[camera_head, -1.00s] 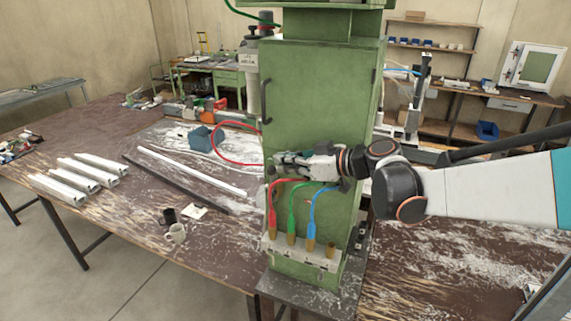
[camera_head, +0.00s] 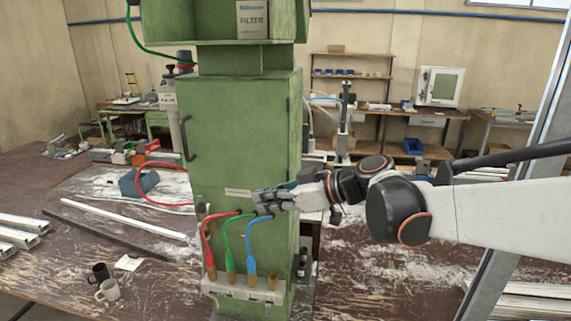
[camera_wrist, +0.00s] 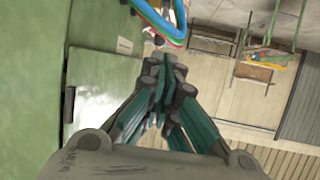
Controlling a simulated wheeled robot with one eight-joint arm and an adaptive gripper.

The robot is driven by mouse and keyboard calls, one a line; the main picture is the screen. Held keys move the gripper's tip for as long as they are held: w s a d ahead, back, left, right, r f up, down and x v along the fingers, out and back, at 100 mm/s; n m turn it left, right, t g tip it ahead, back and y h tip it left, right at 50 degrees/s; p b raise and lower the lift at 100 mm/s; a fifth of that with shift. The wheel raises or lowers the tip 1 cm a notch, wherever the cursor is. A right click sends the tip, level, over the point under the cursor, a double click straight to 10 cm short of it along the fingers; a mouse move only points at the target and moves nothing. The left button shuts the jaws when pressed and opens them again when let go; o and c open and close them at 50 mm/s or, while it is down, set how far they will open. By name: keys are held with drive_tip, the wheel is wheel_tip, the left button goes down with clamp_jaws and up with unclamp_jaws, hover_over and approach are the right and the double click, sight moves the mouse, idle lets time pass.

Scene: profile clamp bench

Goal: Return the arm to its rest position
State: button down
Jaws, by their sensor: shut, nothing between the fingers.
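My gripper (camera_head: 262,199) is in front of the green cabinet (camera_head: 240,120) in the head view, at the level of the hose tops. My arm reaches in from the right. In the wrist view my gripper (camera_wrist: 168,62) has its fingers together, with nothing seen between them. Red (camera_head: 207,240), green (camera_head: 228,245) and blue (camera_head: 250,240) hoses stand in a bracket (camera_head: 245,289) low on the cabinet front. Hoses (camera_wrist: 160,22) also show just beyond the fingertips in the wrist view. Whether the fingers touch the cabinet or a hose, I cannot tell.
A grey upright post (camera_head: 530,170) stands at the right, near my arm. Shelves and benches line the back wall.

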drive_tip(key=s+d+f+m+t+h+b, duration=0.1)
drive_tip(key=s+d+f+m+h+b, duration=0.5)
drive_tip(key=d+f, duration=0.8)
drive_tip(key=s+d+f+m+t+h+b, duration=0.2)
drive_tip(key=s+d+f+m+h+b, duration=0.4)
drive_tip(key=s+d+f+b, duration=0.6)
drive_tip(key=s+d+f+m, duration=0.2)
drive_tip(key=s+d+f, duration=0.1)
drive_tip(key=shift+d+m+h, duration=0.3)
drive_tip(key=shift+h, duration=0.1)
drive_tip(key=shift+t, duration=0.3)
